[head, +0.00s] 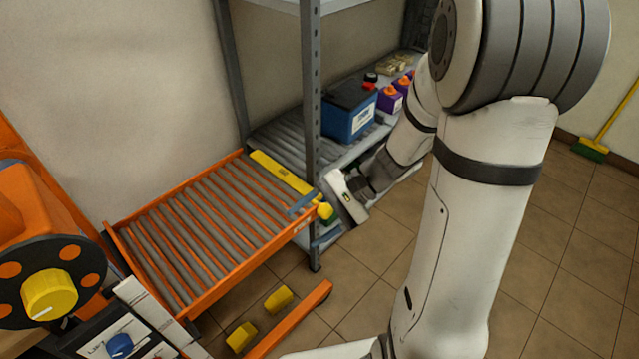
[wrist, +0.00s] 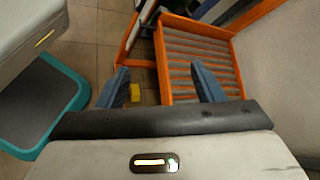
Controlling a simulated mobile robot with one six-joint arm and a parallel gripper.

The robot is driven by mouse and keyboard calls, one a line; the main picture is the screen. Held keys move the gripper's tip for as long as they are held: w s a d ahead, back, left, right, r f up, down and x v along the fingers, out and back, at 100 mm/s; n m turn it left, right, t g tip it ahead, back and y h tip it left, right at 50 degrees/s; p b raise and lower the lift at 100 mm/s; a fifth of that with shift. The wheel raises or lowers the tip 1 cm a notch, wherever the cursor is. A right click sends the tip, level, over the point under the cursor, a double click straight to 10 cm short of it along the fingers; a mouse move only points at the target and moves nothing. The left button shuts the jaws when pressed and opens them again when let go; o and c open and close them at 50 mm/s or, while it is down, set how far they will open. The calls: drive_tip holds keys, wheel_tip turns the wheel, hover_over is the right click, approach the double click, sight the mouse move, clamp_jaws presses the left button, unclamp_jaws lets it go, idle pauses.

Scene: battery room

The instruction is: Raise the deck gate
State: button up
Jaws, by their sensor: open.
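The deck gate (head: 275,168) is a yellow bar with a small dark label. It runs across the shelf end of the orange roller deck (head: 215,285); I cannot tell how far it is tilted. A yellow knob-like end (head: 325,210) shows at its near end, close to my gripper. My gripper (head: 304,205) is open beside the deck's near corner at the shelf post, with a blue finger showing. In the wrist view my gripper (wrist: 160,86) has its blue fingers spread apart, and the deck (wrist: 162,62) lies beyond them. The gate is not clear in that view.
A grey shelf post (head: 312,110) stands right behind my gripper. The shelf holds a blue battery (head: 349,107) and purple-sided items (head: 390,98). Yellow blocks (head: 279,299) and an orange bar (head: 290,322) lie low in front of the deck.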

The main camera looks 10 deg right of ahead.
drive_tip(key=w+f+m+t+y+b, duration=0.3)
drive_tip(key=w+f+m, duration=0.15)
drive_tip(key=f, duration=0.25)
drive_tip(key=m+t+h+b, duration=0.4)
drive_tip(key=m+t+b, duration=0.2)
drive_tip(key=m+t, duration=0.8)
approach(329, 214)
drive_tip(key=x, duration=1)
drive_tip(key=shift+f, duration=0.1)
drive_tip(key=shift+c, duration=0.2)
drive_tip(key=c, duration=0.9)
